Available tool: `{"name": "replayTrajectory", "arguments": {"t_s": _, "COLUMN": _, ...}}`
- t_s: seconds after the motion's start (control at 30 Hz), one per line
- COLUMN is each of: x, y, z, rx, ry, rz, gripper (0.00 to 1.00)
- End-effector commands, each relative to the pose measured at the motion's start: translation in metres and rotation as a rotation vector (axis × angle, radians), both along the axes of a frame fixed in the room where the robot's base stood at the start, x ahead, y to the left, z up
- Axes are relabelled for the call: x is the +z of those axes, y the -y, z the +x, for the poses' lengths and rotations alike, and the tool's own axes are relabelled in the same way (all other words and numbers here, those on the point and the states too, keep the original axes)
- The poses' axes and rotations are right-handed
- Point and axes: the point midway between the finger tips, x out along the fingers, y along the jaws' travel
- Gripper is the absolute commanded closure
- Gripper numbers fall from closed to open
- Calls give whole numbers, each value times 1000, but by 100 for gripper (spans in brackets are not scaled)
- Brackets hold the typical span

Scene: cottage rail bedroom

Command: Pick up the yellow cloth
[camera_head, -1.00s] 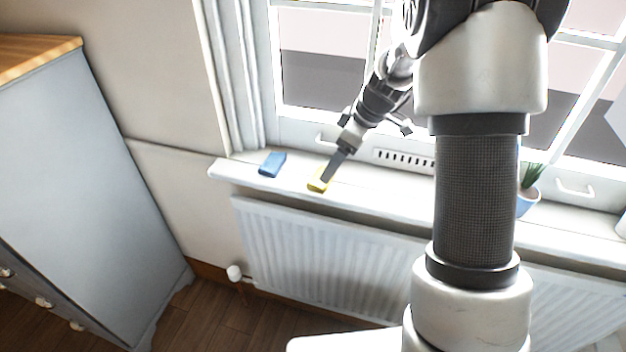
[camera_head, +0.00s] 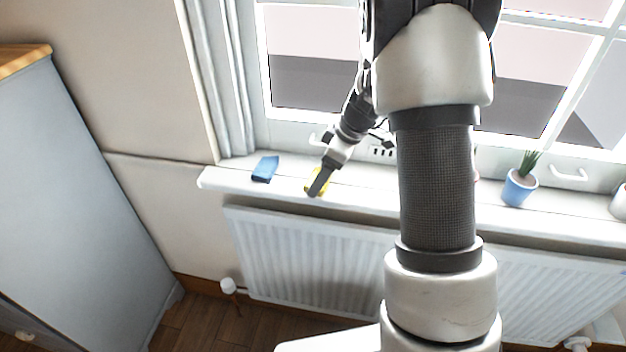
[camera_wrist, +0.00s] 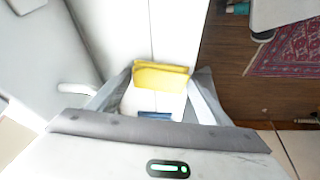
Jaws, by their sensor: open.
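The yellow cloth (camera_head: 311,185) lies on the white window sill (camera_head: 370,190), mostly hidden behind my gripper in the head view. In the wrist view the folded yellow cloth (camera_wrist: 160,75) shows between the fingertips. My gripper (camera_head: 317,187) points down at the sill, with its fingers over the cloth. In the wrist view my gripper (camera_wrist: 165,85) has its two fingers apart, one on each side of the cloth. I cannot tell whether they touch it.
A blue plant pot (camera_head: 519,188) stands on the sill to the right. The window is behind, a radiator (camera_head: 310,258) below, a grey cabinet (camera_head: 75,210) at left.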

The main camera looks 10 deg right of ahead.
Motion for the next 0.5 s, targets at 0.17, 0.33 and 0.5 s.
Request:
{"name": "replayTrajectory", "arguments": {"t_s": 0.17, "x": 0, "y": 0, "z": 0, "rx": -1, "ry": 0, "rz": 0, "gripper": 28}}
{"name": "replayTrajectory", "arguments": {"t_s": 0.33, "x": 0, "y": 0, "z": 0, "rx": 0, "ry": 0, "rz": 0, "gripper": 50}}
{"name": "replayTrajectory", "arguments": {"t_s": 0.5, "x": 0, "y": 0, "z": 0, "rx": 0, "ry": 0, "rz": 0, "gripper": 55}}
